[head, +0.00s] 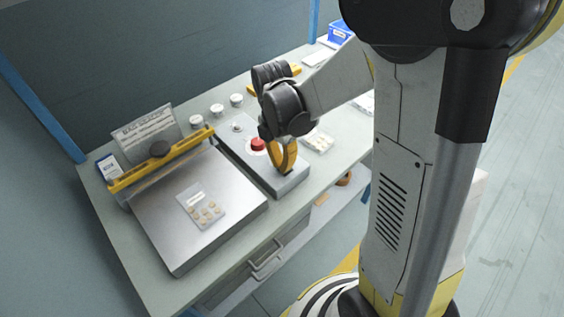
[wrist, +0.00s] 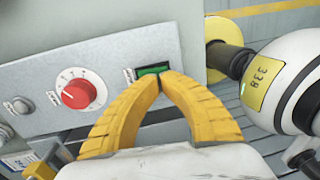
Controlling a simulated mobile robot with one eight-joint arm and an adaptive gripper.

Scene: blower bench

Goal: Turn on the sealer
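The sealer (head: 190,235) is a flat metal plate with a yellow bar (head: 165,158) and black knob across its back. A grey control box (head: 295,182) stands to its right. In the wrist view, the box's panel (wrist: 118,85) carries a red dial (wrist: 78,94), a small round button (wrist: 18,106) and a green switch (wrist: 153,70) in a dark frame. The red dial also shows in the head view (head: 257,144). My gripper (wrist: 160,78) has its yellow fingertips together, empty, right at the switch's lower edge. I cannot tell whether they touch. In the head view, my gripper (head: 286,171) is over the box's right end.
A clear bag of tablets (head: 203,206) lies on the plate. A sign (head: 148,132) and several small jars (head: 217,109) stand at the back. Another packet (head: 319,141) lies right of the box. A blue bin (head: 340,32) sits at the far end. A drawer handle (head: 266,262) juts out below the bench.

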